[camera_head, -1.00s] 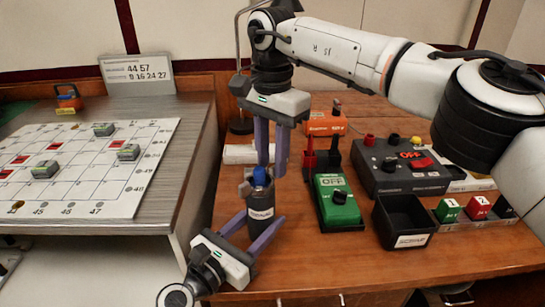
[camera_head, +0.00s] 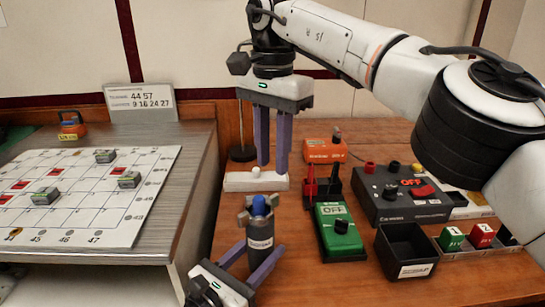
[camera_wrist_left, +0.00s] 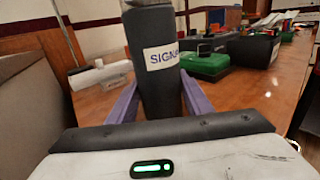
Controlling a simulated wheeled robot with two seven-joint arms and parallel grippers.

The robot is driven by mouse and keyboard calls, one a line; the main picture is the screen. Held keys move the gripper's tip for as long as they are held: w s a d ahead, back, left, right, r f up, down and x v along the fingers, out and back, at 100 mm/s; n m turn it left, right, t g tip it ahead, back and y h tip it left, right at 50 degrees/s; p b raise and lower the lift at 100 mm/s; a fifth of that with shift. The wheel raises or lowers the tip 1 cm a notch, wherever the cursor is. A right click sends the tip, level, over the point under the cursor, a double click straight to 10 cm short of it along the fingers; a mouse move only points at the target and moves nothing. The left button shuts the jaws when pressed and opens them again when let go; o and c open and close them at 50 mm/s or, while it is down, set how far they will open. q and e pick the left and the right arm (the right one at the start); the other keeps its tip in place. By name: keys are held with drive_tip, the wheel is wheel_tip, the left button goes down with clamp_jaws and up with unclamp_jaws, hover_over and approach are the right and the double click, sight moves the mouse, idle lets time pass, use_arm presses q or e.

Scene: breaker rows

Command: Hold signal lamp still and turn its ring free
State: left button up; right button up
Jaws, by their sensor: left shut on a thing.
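The signal lamp (camera_head: 260,239) stands upright on the wooden bench, a dark cylinder with a white label and a blue top (camera_head: 259,205). A grey ring with lugs (camera_head: 244,217) surrounds the blue top. My left gripper (camera_head: 260,250) is shut on the lamp's body, one purple finger on each side. The lamp body fills the middle of the left wrist view (camera_wrist_left: 157,88), its top cut off. My right gripper (camera_head: 272,168) hangs above and behind the lamp, fingers pointing down with a gap between them, empty and apart from the ring.
A white bar with a knob (camera_head: 238,182) lies behind the lamp. A green OFF box (camera_head: 337,242), a black bin (camera_head: 405,254) and a dark OFF panel (camera_head: 400,205) stand to the right. A gridded board (camera_head: 110,205) is on the left table. Bench in front of the bin is clear.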

use_arm(q)
drive_tip(key=o, duration=1.6)
drive_tip(key=shift+s+a, duration=0.1)
